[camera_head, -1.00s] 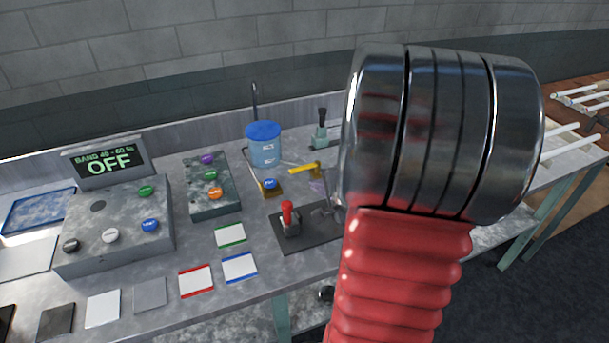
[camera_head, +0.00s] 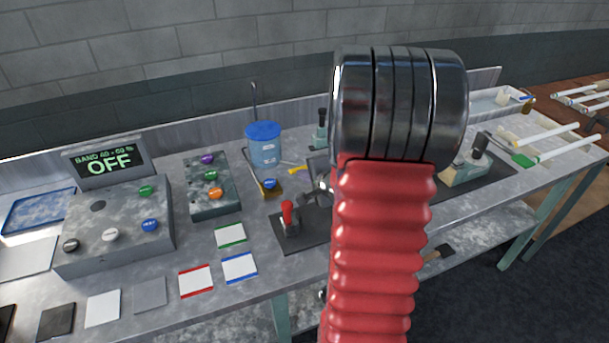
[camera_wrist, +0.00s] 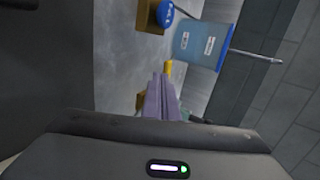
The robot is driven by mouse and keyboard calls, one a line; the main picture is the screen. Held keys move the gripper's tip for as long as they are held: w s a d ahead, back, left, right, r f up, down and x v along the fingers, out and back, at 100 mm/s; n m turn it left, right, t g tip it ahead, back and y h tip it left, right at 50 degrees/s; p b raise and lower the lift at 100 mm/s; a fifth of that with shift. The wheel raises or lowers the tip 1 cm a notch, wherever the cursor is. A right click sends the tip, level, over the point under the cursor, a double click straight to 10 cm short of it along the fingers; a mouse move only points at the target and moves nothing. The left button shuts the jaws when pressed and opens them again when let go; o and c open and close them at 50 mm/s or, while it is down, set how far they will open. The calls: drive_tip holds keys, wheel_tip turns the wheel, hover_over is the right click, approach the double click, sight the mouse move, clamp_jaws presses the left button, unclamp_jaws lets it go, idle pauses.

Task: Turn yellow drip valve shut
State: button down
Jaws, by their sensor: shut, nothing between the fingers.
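In the wrist view a small piece of the yellow handle (camera_wrist: 168,67) shows just past my fingertips. My gripper (camera_wrist: 161,78) is shut and empty, its pale purple fingers together and pointing at the handle. I cannot tell whether they touch it. The blue button on its brass block (camera_head: 269,187) sits in front of the bucket.
A red-handled lever (camera_head: 287,215) on a dark plate stands in front of the valve.

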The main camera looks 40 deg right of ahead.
drive_tip(key=shift+w+r, duration=0.1)
drive_tip(key=shift+w, duration=0.55)
drive_tip(key=shift+s+a, duration=0.35)
drive_tip(key=shift+s, duration=0.1)
drive_tip(key=s, duration=0.2)
drive_tip(key=s+a, duration=0.1)
drive_tip(key=shift+s+r, duration=0.15)
drive_tip(key=shift+s, duration=0.25)
drive_tip(key=v, duration=0.7)
drive_tip(key=shift+a, duration=0.3)
drive_tip(key=shift+v, duration=1)
drive_tip(key=shift+a, duration=0.1)
